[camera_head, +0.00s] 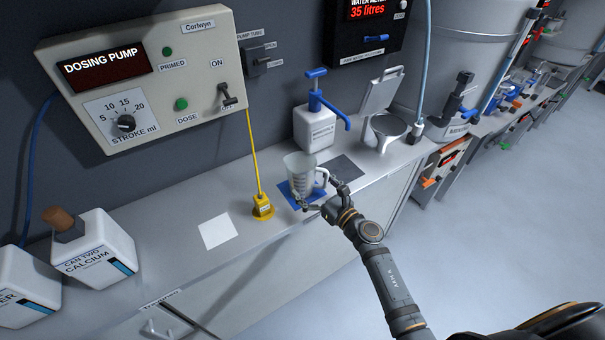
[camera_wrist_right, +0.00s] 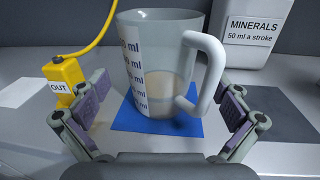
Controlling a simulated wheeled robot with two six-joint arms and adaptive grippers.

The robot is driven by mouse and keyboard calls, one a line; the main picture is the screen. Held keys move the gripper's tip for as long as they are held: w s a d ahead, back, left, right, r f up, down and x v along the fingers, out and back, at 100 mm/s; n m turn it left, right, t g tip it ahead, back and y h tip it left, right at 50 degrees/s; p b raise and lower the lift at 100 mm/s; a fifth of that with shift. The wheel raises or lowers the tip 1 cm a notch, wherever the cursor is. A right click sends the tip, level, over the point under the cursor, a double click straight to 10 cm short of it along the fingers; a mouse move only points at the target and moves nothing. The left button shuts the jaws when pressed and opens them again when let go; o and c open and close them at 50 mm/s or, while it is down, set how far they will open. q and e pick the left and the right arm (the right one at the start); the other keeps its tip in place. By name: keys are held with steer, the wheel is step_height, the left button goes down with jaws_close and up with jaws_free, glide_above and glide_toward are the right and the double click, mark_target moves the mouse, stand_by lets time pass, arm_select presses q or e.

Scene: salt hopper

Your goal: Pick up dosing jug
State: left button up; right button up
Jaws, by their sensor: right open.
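The dosing jug (camera_head: 298,172) is a clear, graduated jug with a white handle, standing upright on a blue mat (camera_head: 287,193) on the counter. The right wrist view shows the jug (camera_wrist_right: 155,62) close up, with a little pale liquid low inside and its handle on the right side. My right gripper (camera_head: 322,194) is at the jug's near side. In the wrist view its open fingers (camera_wrist_right: 165,112) stand to the left and right of the jug, with gaps between them and it. My left gripper is not in view.
A yellow OUT block (camera_head: 262,208) with a yellow hose stands left of the jug. A minerals pump bottle (camera_head: 316,128) stands behind it, and a dark mat (camera_head: 340,167) lies to its right. A white square (camera_head: 215,231) and calcium can (camera_head: 95,250) are further left.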

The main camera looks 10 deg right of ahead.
steer(key=x, duration=0.2)
steer(key=shift+w+a+f, duration=0.15)
steer(key=shift+w, duration=0.05)
steer(key=shift+s, duration=0.1)
steer(key=shift+c, duration=1.7)
steer(key=c, duration=1.2)
